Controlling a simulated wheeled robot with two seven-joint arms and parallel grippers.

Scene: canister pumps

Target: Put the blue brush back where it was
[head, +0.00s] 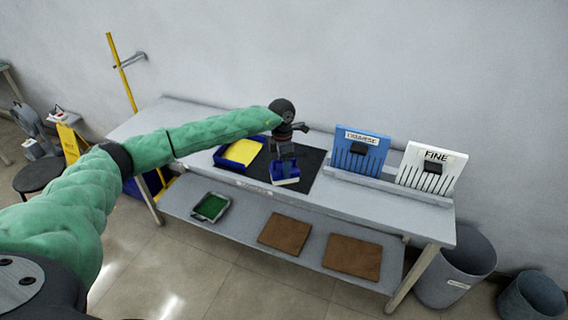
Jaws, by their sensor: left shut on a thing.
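The blue brush (285,172) is a small blue block with a paler front edge, at the middle of the table over the dark mat (306,166). My left gripper (287,153) is above it and shut on it. The gripper hides the top of the brush. I cannot tell whether the brush touches the mat or hangs just above it. My right gripper is not in view.
A blue tray with a yellow inside (240,153) stands just left of the brush. A blue slotted panel (361,152) and a white panel marked FINE (431,168) stand at the right. A lower shelf (225,226) holds a green-filled tray (211,207) and brown boards (285,234).

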